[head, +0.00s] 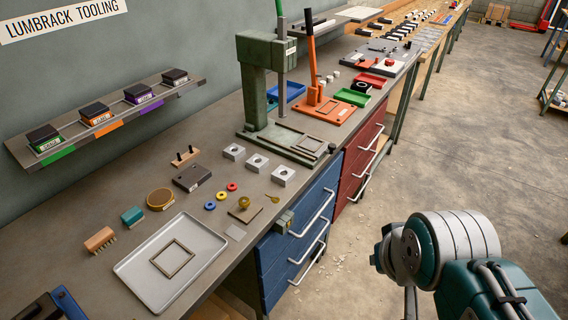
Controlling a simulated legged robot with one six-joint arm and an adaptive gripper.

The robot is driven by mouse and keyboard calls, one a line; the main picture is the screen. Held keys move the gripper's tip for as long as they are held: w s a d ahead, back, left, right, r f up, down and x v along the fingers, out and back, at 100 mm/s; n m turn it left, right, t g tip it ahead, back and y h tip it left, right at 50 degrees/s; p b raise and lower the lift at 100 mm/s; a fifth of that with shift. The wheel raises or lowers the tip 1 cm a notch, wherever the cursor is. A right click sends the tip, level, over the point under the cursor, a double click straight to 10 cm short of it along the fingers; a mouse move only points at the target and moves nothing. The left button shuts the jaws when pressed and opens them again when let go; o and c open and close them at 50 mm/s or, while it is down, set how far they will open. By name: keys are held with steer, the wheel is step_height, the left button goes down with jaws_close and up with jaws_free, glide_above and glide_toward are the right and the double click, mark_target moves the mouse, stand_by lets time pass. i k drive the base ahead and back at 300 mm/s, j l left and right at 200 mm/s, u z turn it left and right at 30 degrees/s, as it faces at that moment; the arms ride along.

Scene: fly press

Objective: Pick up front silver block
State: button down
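Three silver blocks, each with a round hole in its top, sit in a slanted row on the grey bench. All three are uncovered. My teal and white arm shows at the lower right, off the bench and away from the blocks. My gripper's fingers are not in view.
The green fly press (257,85) stands right behind the blocks. The blue drawers (275,262) have protruding handles. The floor at right is open.

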mark_target(283, 180)
steer(key=i+l+u, duration=0.15)
steer(key=l, duration=0.2)
steer(key=i+l+u, duration=0.1)
steer(key=l, duration=0.3)
steer(key=i+l+u, duration=0.15)
steer(key=l, duration=0.25)
steer(key=i+l+u, duration=0.2)
steer(key=i, duration=0.25)
steer(key=i+u, duration=0.15)
steer(key=i, duration=0.35)
